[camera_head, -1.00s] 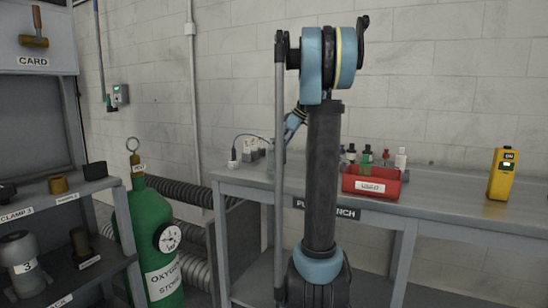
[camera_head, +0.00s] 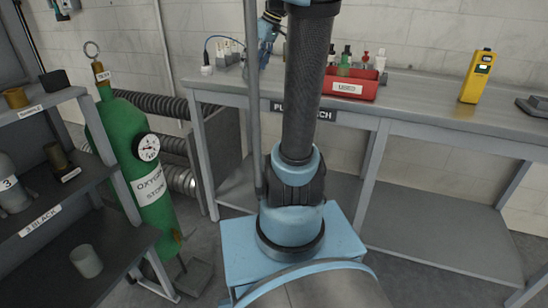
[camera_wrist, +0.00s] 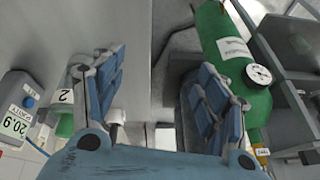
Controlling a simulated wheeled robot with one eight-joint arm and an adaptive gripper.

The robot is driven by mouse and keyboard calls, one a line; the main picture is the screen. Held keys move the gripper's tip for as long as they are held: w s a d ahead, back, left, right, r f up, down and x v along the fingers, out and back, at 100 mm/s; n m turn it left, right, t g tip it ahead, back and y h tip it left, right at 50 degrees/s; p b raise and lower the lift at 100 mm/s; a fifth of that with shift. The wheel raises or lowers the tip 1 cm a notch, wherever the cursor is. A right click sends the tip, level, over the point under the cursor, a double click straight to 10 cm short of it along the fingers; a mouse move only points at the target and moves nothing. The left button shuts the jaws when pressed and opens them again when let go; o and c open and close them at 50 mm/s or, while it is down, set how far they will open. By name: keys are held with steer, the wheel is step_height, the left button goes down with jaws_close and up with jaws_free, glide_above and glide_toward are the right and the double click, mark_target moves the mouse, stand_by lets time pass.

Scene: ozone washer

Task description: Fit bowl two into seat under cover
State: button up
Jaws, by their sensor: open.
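In the wrist view my gripper (camera_wrist: 160,65) is open, with its two blue-padded fingers spread and nothing between them. A pale cup-like piece marked 2 (camera_wrist: 64,97), with green at its lower end, shows at the left, outside the left finger and partly hidden by it. It may be bowl two, but I cannot tell whether it is in a seat. In the head view my gripper (camera_head: 266,42) is small and partly hidden behind my arm at the bench's left end. I cannot make out the cover in either view.
The bench (camera_head: 440,105) holds a red bin (camera_head: 352,90) of small bottles and a yellow meter (camera_head: 477,77). A green oxygen cylinder (camera_head: 130,150) stands left of it.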

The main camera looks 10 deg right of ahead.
steer(key=s+f+m+h, duration=0.4)
steer(key=s+f+m, duration=0.4)
steer(key=s+f, duration=1.6)
steer(key=s, duration=0.3)
steer(key=shift+s+d+m, duration=0.15)
steer(key=shift+d+m, duration=0.15)
